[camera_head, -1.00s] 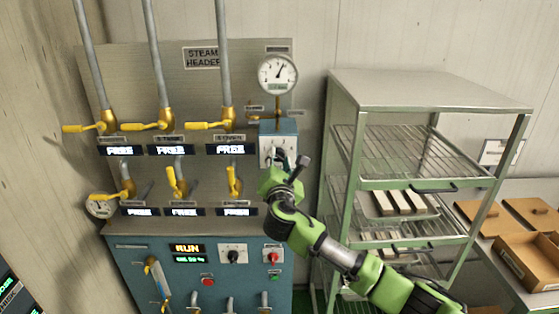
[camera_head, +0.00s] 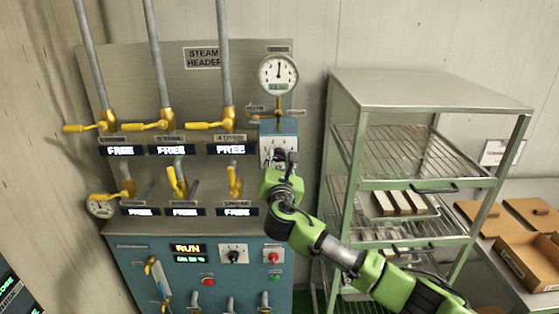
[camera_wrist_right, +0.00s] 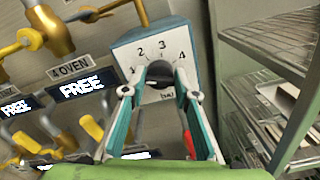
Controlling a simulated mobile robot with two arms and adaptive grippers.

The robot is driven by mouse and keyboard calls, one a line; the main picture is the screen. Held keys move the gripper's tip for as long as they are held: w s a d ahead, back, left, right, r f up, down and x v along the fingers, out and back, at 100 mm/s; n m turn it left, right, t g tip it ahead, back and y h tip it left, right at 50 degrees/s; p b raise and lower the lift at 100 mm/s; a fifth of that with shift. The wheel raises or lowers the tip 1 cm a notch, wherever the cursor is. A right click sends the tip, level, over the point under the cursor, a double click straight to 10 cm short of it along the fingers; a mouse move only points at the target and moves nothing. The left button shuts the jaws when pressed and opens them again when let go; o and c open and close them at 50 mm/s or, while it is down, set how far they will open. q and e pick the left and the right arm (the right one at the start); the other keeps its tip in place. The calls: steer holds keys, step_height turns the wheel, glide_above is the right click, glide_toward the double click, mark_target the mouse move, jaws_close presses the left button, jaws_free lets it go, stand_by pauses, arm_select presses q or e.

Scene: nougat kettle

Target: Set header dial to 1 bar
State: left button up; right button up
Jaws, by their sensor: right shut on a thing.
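The header dial is a dark knob (camera_wrist_right: 159,73) on the white face of a blue box (camera_head: 279,129), below the round pressure gauge (camera_head: 278,74). My right gripper (camera_wrist_right: 159,84) is shut on the knob, with a finger on each side. It also shows in the head view (camera_head: 282,160), where it covers much of the dial. The gauge needle points about straight up. My left gripper is not in view.
A steam header panel (camera_head: 140,75) with pipes and several yellow valve handles stands to the left. A metal rack (camera_head: 430,90) with wire shelves stands close on the right. Brown boxes (camera_head: 528,258) lie on a table at far right.

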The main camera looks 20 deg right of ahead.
steer(key=o, duration=1.1)
steer(key=shift+f, duration=0.1)
steer(key=shift+s, duration=0.1)
steer(key=v, duration=1.1)
steer(key=shift+s+a, duration=0.15)
steer(key=shift+s, duration=0.2)
